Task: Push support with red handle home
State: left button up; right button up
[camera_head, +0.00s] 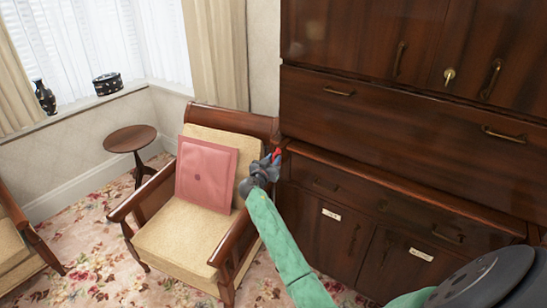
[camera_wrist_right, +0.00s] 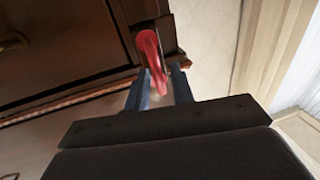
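The support's red handle (camera_head: 277,154) shows at the left edge of the dark wooden cabinet, just beyond my right gripper (camera_head: 268,164). In the right wrist view the red handle (camera_wrist_right: 151,52) stands out from a slot-like dark part at the cabinet's corner. The two bluish fingers of my right gripper (camera_wrist_right: 160,78) are apart, one on each side of the handle's near end. I cannot tell whether either finger touches it. The support's body is mostly hidden in the cabinet. My left gripper is not in view.
An armchair (camera_head: 181,232) with a pink cushion (camera_head: 206,173) stands left of the cabinet (camera_head: 400,130), close to my right arm. A small round table (camera_head: 130,138) stands behind it near the window. Patterned carpet (camera_head: 95,225) is bare between the chairs.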

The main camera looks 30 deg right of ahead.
aim_at(280, 153)
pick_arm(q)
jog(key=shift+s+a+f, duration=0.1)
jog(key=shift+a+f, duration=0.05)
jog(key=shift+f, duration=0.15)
pick_arm(e)
jog(key=shift+w+d, duration=0.15)
jog(key=shift+d, duration=0.1)
grip_shut()
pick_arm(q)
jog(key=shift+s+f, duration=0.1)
